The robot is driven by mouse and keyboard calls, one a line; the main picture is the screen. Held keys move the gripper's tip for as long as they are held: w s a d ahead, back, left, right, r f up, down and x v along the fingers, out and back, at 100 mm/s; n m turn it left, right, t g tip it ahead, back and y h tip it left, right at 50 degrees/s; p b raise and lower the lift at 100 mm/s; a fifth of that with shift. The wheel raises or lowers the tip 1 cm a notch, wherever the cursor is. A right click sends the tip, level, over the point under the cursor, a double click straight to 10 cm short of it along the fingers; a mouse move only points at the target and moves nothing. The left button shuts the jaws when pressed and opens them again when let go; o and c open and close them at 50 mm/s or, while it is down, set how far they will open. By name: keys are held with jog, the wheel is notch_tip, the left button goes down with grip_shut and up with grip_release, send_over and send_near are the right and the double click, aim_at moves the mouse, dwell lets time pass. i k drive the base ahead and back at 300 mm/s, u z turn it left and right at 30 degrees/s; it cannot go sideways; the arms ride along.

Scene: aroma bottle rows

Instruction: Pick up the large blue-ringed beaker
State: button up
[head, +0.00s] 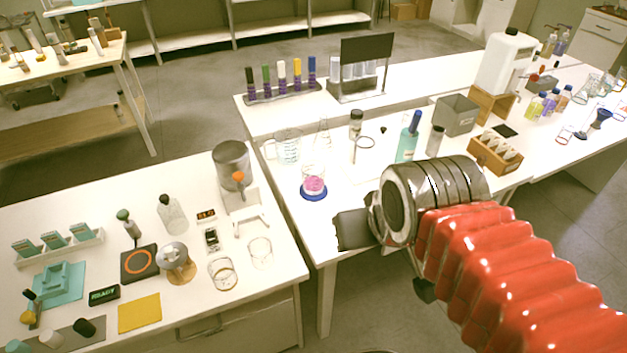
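Several small glass vessels stand at the far right of the right table; one clear glass (565,132) has a reddish rim, and any blue ring there is too small to tell apart. On the middle table a clear vessel with pink contents (314,184) stands on a blue disc (313,194). A clear jug with bluish marks (286,147) stands behind it. I cannot tell which is the large blue-ringed beaker. My gripper (352,230) is a dark block over the middle table's front edge, just right of and nearer than the blue disc. Its fingers do not show clearly.
A teal bottle (407,141), a grey bin (456,115) and a wooden rack (495,152) stand behind my arm. A vial rack (283,92) is at the back. The left table (75,213) holds two clear glasses and devices.

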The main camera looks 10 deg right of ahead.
aim_at(312, 171)
jog(key=u, duration=4.35)
jog(key=k, duration=0.8)
jog(key=u, duration=0.05)
